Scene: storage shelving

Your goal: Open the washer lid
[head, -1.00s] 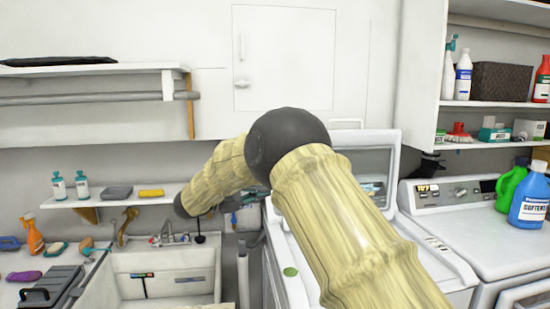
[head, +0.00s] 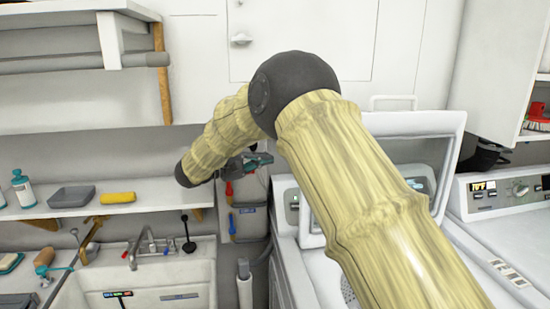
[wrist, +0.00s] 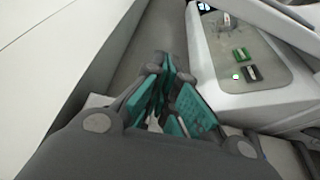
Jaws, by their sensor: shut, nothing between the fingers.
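The washer (head: 292,265) stands right of the sink, partly hidden behind my arm. Its lid (head: 440,128), a pale frame with a clear window and a handle on its upper edge, stands raised, tilted up from the top. Part of the perforated drum shows below it. My gripper (head: 258,160) is left of the lid, near the back wall, mostly hidden behind my arm. In the wrist view my gripper (wrist: 168,82) is shut and empty, its teal pads together. The washer's control panel (wrist: 250,62) lies right of the fingers, apart from them.
A sink (head: 150,285) with a faucet is at the lower left. A shelf (head: 150,193) with bottles and a yellow sponge hangs above it. A dryer (head: 500,225) stands to the right. A white wall cabinet (head: 300,35) is above.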

